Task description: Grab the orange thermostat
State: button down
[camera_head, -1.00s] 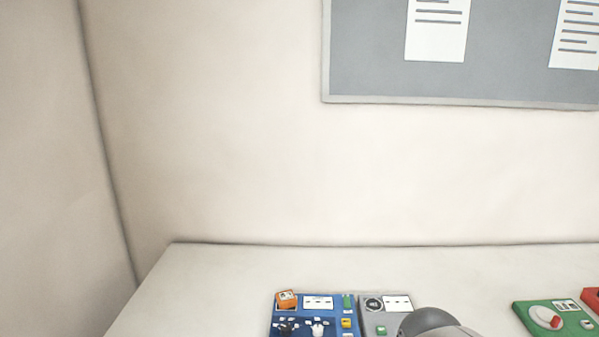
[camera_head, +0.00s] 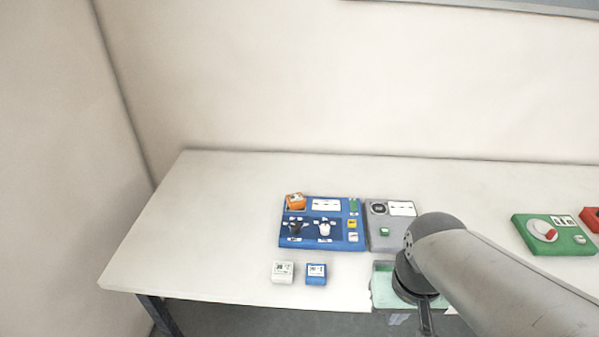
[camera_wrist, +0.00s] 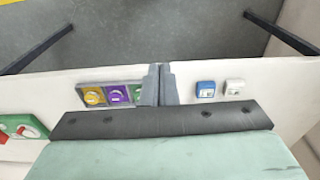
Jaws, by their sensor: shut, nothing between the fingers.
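The orange thermostat (camera_head: 295,201) is a small orange block with a pale face. It sits at the upper left corner of the blue panel (camera_head: 262,240) in the head view, slightly askew. My gripper is shut and empty in the wrist view (camera_wrist: 161,84), its two grey fingers close together. In the head view my arm comes in from the lower right, and its end is to the right of the blue panel, apart from the thermostat. The fingertips are hard to make out there. The thermostat does not show in the wrist view.
A white block (camera_head: 283,272) and a blue block (camera_head: 316,274) lie in front of the blue panel. A grey panel (camera_head: 381,238) stands beside it. A green panel (camera_head: 553,235) and a red one (camera_head: 593,217) are farther right. The table's left part (camera_head: 190,220) is clear.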

jog(key=c, duration=0.5)
grip_release()
jog(key=n+t+y+b, duration=0.2)
jog(key=n+t+b, duration=0.1)
jog(key=n+b, duration=0.15)
send_over(296, 199)
jog(key=s, duration=0.2)
jog(key=f, duration=1.2)
jog(key=shift+w+d+f, duration=0.1)
jog(key=shift+d+f, duration=0.25)
jog(key=shift+f, duration=0.05)
jog(key=shift+d+p+x, duration=0.2)
jog(key=shift+p+x, duration=0.75)
jog(key=shift+x, duration=1.7)
